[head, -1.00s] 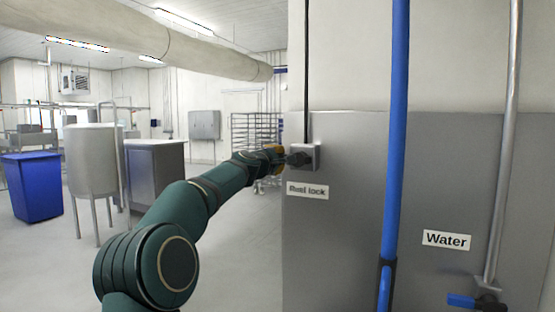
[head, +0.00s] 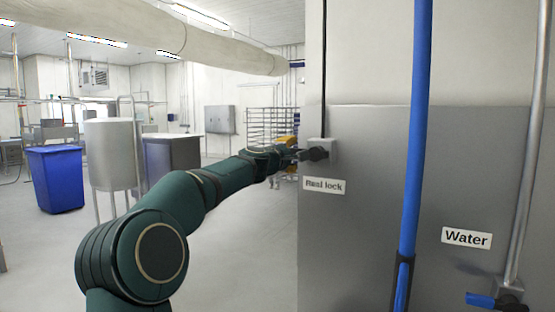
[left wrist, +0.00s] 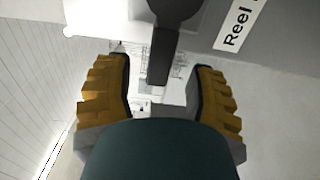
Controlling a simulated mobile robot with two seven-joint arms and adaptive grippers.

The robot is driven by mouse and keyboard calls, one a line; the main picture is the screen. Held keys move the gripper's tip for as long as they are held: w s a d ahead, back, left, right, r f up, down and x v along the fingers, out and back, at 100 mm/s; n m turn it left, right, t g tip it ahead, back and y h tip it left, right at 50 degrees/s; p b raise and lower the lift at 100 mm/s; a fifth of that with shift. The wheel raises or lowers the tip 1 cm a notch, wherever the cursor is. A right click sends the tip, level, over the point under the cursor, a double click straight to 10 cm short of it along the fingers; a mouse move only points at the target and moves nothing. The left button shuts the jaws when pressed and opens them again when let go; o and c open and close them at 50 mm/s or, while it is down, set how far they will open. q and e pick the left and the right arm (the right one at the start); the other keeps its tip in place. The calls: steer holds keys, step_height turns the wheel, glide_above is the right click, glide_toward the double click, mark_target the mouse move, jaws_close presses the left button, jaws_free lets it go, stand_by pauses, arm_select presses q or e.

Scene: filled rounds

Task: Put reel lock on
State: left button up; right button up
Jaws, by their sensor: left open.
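The reel lock is a grey box (head: 322,148) with a dark rotary handle (head: 313,154), fixed to the grey wall panel above a white label (head: 324,186). In the left wrist view the dark handle (left wrist: 161,55) hangs down at the top middle, and part of the label reading "Reel" (left wrist: 238,25) shows at the upper right. My left gripper (head: 292,155) is at the handle in the head view. In the left wrist view its yellow-padded fingers (left wrist: 160,95) are spread apart, with the handle's lower end between or just beyond them. I cannot tell if they touch it. My right gripper is not in view.
A blue vertical pole (head: 416,130) stands right of the lock. Farther right are a "Water" label (head: 466,238), a steel pipe (head: 529,150) and a blue valve handle (head: 482,299). A blue bin (head: 56,180), a steel tank (head: 111,155) and a rack (head: 271,125) stand behind on open floor.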

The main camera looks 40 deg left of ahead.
arm_select(q)
steer(key=v, duration=0.2)
steer(key=shift+s, duration=0.4)
steer(key=shift+v, duration=2.95)
